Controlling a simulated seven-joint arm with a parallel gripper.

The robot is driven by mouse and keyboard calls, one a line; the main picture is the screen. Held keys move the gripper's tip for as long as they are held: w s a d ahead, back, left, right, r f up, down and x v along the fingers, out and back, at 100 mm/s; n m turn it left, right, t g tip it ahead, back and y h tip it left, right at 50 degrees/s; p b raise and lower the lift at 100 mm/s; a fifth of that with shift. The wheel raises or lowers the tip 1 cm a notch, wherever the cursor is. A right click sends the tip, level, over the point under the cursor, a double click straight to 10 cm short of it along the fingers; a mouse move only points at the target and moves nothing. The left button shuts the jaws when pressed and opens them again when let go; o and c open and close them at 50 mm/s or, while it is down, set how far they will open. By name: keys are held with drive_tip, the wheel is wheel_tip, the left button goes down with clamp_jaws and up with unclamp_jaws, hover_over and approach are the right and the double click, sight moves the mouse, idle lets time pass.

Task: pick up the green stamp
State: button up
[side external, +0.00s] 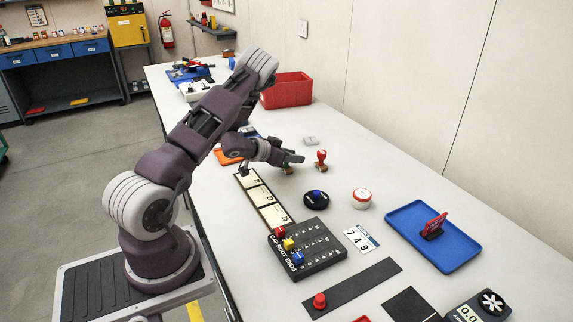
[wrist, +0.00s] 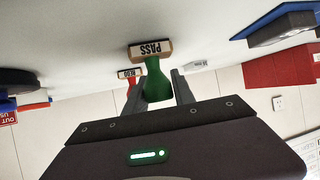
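The green stamp (wrist: 156,82) has a green handle and a wooden block labelled PASS (wrist: 150,49). In the wrist view, which looks upside down, its handle is between the two fingers of my gripper (wrist: 158,90). The fingers are apart, and I see no clear grip on the handle. In the side view my gripper (side external: 291,160) is low over the table; only the stamp's brown block (side external: 288,171) shows below it, and the green handle is hidden. A red stamp (side external: 321,161) stands close to the right; its block (wrist: 130,73) also shows in the wrist view.
A dark round ink pad (side external: 316,200) and a red-and-white round tin (side external: 361,198) are in front. A card rack (side external: 262,201) lies to the left. A red crate (side external: 287,91) stands behind. A blue tray (side external: 410,222) is at the right.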

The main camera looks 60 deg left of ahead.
clamp_jaws()
drive_tip(key=shift+r, duration=0.1)
